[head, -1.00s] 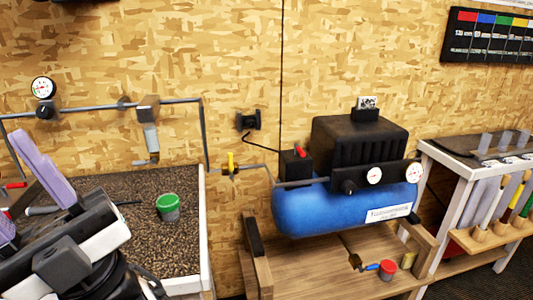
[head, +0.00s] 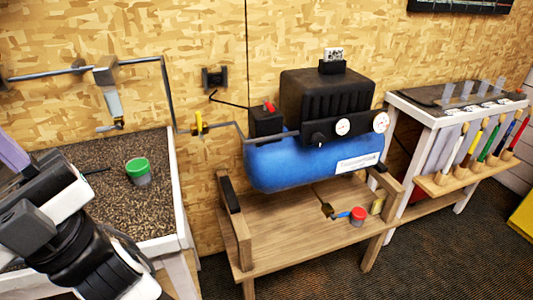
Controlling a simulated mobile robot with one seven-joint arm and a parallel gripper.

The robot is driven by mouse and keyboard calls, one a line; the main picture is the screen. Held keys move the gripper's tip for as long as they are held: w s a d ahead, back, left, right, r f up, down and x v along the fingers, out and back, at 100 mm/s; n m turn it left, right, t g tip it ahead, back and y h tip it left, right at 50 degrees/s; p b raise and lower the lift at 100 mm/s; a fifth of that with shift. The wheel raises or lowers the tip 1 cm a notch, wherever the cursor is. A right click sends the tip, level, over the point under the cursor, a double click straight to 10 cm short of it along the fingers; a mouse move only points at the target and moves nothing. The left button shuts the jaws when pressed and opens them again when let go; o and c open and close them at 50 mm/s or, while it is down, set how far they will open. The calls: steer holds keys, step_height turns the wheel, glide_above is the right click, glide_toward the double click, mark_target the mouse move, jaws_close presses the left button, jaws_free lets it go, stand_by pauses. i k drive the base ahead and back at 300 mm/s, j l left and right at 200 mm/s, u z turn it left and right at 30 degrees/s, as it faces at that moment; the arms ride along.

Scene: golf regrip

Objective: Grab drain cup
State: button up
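Two small cups could be the drain cup, and I cannot read a label on either. A grey cup with a green top (head: 138,171) stands on the speckled bench top at left. My gripper (head: 12,154) is at the left edge, mostly cut off. One purple finger shows, apart from both cups. Its opening cannot be seen.
The blue compressor (head: 318,162) sits above the wooden stand (head: 290,238). The speckled bench (head: 95,203) has a raised pale edge. Dark carpet (head: 430,250) lies clear in front.

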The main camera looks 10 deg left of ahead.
mark_target(359, 214)
steer(key=i+l+z, duration=0.3)
steer(key=i+l, duration=0.3)
steer(key=l, duration=0.3)
steer(key=i+l+z, duration=0.3)
steer(key=i+l, duration=0.35)
steer(key=i+j, duration=0.2)
steer(key=i, duration=0.3)
